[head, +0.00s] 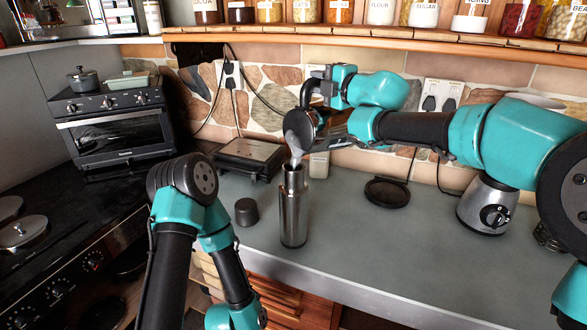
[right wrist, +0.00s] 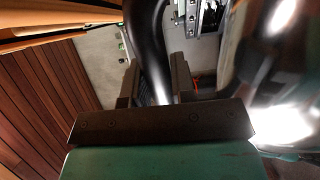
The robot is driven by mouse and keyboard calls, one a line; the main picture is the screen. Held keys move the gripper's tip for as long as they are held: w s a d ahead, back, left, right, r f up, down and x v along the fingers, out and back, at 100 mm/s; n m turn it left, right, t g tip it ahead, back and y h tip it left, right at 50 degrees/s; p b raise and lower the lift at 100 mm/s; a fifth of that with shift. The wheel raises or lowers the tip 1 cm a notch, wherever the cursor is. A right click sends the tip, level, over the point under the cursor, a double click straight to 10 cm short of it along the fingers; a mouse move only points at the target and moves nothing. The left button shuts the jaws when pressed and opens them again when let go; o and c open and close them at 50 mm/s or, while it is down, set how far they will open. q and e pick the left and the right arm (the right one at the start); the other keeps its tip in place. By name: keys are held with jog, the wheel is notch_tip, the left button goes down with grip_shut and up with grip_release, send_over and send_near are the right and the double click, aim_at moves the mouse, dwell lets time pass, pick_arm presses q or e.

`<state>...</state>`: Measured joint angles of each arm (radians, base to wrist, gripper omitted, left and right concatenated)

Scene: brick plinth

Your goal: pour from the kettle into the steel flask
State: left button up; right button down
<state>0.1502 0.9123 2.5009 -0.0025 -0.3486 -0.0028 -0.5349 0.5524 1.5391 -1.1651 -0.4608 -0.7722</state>
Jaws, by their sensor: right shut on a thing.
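The kettle (head: 297,128) is steel with a black handle. It is held in the air, tipped steeply, with its silvery spout end just above the flask's mouth; I cannot tell whether liquid is flowing. The steel flask (head: 293,218) stands upright and uncapped on the counter, below the kettle. My right gripper (head: 318,88) is shut on the kettle's handle. In the right wrist view the black handle (right wrist: 150,48) passes between the jaws, with the shiny kettle body at the right. My left arm's links show at the lower left, but its gripper is out of view.
A dark cap (head: 246,212) sits left of the flask. A black grill (head: 248,158) stands behind it. A round black base (head: 387,192) and a blender base (head: 487,208) are to the right. Stove and oven (head: 115,130) are left. A jar shelf (head: 400,35) runs above. The front counter is clear.

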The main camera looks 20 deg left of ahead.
jog(key=shift+s+a+r+n, duration=0.4)
jog(key=shift+s+n, duration=0.1)
jog(key=shift+s, duration=0.2)
dwell(2.4)
jog(key=w+d+m, duration=0.1)
jog(key=w+d+f+m, duration=0.1)
jog(key=w, duration=0.1)
jog(key=w+d+f+m, duration=0.1)
jog(key=shift+w+f, duration=0.1)
jog(key=shift+w, duration=0.3)
jog(key=shift+s, duration=0.1)
jog(key=shift+w+d+f+m, duration=0.4)
jog(key=shift+w+f, duration=0.05)
jog(key=shift+w, duration=0.25)
jog(key=w+d+f+m, duration=0.4)
jog(key=w+f+m, duration=0.2)
jog(key=f, duration=0.5)
jog(key=w+d+f+m, duration=0.3)
jog(key=w+f+m, duration=0.3)
jog(key=f+m, duration=0.2)
jog(key=shift+w+d+f, duration=0.2)
jog(key=shift+d+f, duration=0.15)
jog(key=shift+f, duration=1)
